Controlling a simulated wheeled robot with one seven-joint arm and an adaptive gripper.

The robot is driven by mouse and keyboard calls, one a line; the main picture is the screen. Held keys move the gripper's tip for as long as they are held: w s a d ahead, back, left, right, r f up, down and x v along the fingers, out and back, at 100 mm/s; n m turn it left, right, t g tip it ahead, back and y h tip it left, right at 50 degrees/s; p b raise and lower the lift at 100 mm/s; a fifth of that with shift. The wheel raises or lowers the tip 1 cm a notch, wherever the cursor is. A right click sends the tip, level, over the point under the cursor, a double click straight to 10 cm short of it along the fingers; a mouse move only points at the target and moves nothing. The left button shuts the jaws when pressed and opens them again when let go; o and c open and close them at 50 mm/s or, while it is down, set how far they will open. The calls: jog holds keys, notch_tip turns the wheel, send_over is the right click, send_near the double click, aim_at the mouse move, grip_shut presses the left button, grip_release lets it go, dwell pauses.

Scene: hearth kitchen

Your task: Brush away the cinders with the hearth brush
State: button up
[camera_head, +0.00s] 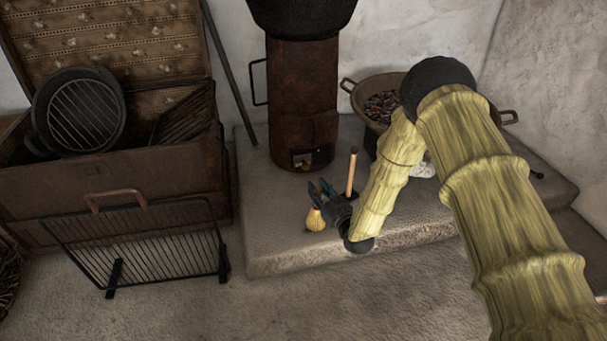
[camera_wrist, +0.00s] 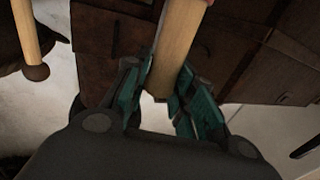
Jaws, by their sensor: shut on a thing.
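My gripper (camera_head: 324,190) is low over the front part of the grey stone hearth (camera_head: 275,235), in front of the stove. Its teal fingers (camera_wrist: 160,95) are shut on the wooden handle of the hearth brush (camera_wrist: 178,40). I cannot tell whether the bristles touch the stone. No cinders can be made out on the open hearth; my arm and gripper hide part of it.
A rusty stove (camera_head: 302,100) with a small opening stands behind my gripper. An upright wooden handle (camera_head: 352,172) stands close right of it. A pan with dark bits (camera_head: 348,84) is partly behind my arm. A black grate (camera_head: 150,245) and an open trunk (camera_head: 110,185) are left.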

jog(key=shift+w+d+f+b, duration=0.1)
jog(key=shift+w+d+b, duration=0.15)
jog(key=shift+d, duration=0.2)
jog(key=shift+w+d+b, duration=0.1)
jog(key=shift+d+b, duration=0.1)
jog(key=shift+d, duration=0.25)
jog(key=shift+s+a+r, duration=0.15)
jog(key=shift+a+r, duration=0.15)
jog(key=shift+a, duration=0.2)
grip_shut()
jog(key=shift+s+a+f+p, duration=0.15)
jog(key=shift+s+a+p, duration=0.1)
jog(key=shift+a+p, duration=0.15)
jog(key=shift+s+a, duration=0.8)
jog(key=shift+a, duration=1.75)
notch_tip(320, 180, up, 8)
jog(key=p, duration=0.6)
jog(key=shift+p, duration=0.3)
